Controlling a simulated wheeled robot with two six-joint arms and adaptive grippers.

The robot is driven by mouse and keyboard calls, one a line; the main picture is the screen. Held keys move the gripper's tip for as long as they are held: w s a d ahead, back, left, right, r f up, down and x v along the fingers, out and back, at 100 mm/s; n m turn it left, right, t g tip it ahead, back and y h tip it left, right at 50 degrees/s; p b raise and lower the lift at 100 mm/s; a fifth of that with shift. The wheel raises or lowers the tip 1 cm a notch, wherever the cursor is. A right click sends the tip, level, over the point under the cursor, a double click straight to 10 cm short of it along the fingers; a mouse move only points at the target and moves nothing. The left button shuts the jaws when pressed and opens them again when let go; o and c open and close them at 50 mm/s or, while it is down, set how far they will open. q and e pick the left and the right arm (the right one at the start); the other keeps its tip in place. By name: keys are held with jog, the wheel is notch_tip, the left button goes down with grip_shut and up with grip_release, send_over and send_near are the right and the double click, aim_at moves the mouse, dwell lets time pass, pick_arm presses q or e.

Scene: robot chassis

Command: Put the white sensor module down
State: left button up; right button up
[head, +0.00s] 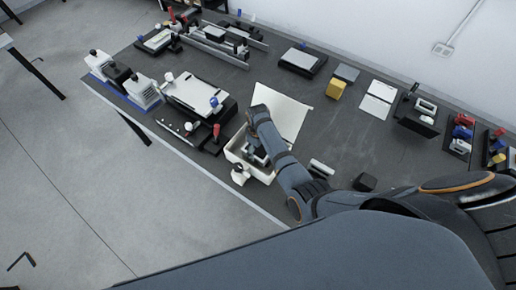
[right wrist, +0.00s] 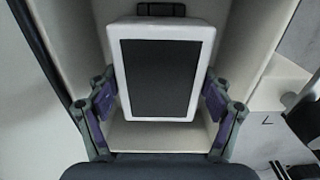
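The white sensor module (right wrist: 160,70), a white block with a dark rectangular face, sits between the two purple-padded fingers of my right gripper (right wrist: 160,98) in the right wrist view. The pads lie against its left and right sides, so the gripper looks shut on it. The module is inside an open white box (right wrist: 150,136), whose walls rise on both sides. Whether it touches the box floor is hidden. In the head view my right gripper (head: 256,155) reaches down into the box (head: 235,157), and the arm largely hides the module. My left gripper is not in view.
The box stands near the front edge of the dark table (head: 345,140). A white sheet (head: 282,110) lies behind it. A red-handled tool (head: 216,131) stands left of it, and a dark block (head: 365,182) lies to the right. A yellow block (head: 335,89) stands farther back.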

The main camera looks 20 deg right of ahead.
jog(key=o, duration=0.4)
jog(key=shift+r, duration=0.1)
jog(key=shift+r, duration=0.35)
notch_tip(320, 180, up, 7)
jog(key=p, duration=0.8)
jog(key=shift+r, duration=0.2)
jog(key=shift+r+b, duration=0.7)
jog(key=shift+r, duration=1.65)
